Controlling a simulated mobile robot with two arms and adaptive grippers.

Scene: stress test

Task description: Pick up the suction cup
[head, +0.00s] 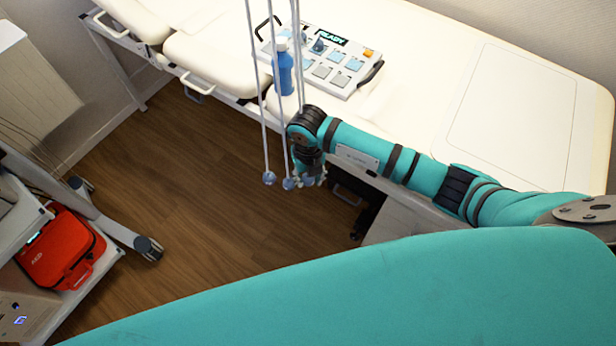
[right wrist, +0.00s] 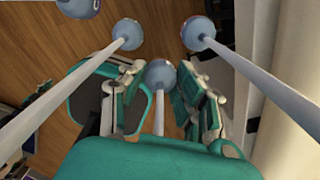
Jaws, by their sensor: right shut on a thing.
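Several suction cups hang as small blue-grey balls on long pale leads. In the head view two of them, a left cup (head: 269,178) and a cup beside it (head: 288,184), hang free just left of my right gripper (head: 311,180). In the right wrist view my right gripper (right wrist: 160,88) is shut on one suction cup (right wrist: 160,73), with a finger on each side and its lead running back between them. Other cups hang apart around it: one at upper left (right wrist: 128,33), one at upper right (right wrist: 198,33) and one at the corner (right wrist: 78,8). My left gripper is not in view.
A white examination couch (head: 420,40) runs behind my right arm. On it are a control panel (head: 325,62) and a blue bottle (head: 283,75). A red AED case (head: 62,248) sits on a cart at left. Open wooden floor (head: 190,190) lies below the cups.

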